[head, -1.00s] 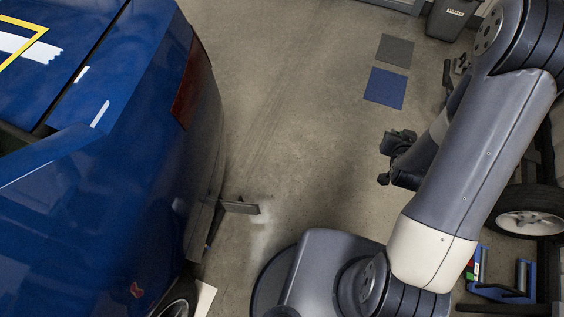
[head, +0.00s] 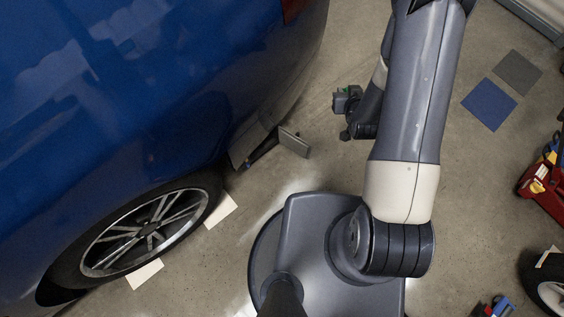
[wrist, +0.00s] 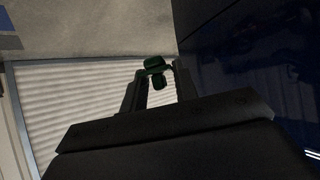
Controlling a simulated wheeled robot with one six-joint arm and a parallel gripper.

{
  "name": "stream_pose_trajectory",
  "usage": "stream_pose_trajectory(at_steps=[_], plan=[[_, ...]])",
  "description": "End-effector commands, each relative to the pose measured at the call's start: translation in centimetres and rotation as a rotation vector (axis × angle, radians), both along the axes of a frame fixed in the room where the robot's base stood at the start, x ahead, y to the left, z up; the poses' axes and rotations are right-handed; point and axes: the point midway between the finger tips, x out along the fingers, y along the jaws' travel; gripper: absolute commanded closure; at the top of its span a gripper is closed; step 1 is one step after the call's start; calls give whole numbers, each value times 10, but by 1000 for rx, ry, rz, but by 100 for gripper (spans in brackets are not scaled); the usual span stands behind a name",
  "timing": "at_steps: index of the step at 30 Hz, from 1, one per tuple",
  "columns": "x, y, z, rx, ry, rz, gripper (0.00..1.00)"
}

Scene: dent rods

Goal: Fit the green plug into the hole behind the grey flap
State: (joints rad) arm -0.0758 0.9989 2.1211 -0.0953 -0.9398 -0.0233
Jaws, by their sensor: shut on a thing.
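The green plug (wrist: 158,66) sits between the fingertips of my gripper (wrist: 155,78) in the wrist view, which is shut on it. In the head view my gripper (head: 347,114) hangs off the arm to the right of the blue car, and a small bit of the plug (head: 342,92) shows green there. A grey flap-like plate (head: 295,142) stands out from the car's lower edge, to the left of and below my gripper in the picture, with a gap between them. No hole can be seen.
The blue car (head: 130,90) fills the left, with its wheel (head: 145,232) low. White blocks (head: 221,210) lie by the wheel. The floor around the mats (head: 489,104) is clear.

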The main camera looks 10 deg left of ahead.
Motion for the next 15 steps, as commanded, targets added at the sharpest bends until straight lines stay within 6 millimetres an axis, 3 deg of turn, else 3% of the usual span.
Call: stream_pose_trajectory(at_steps=[1,15], plan=[[1,9,-36,-2,2,31,89],[-7,84,-228,-9,0,307,89]])
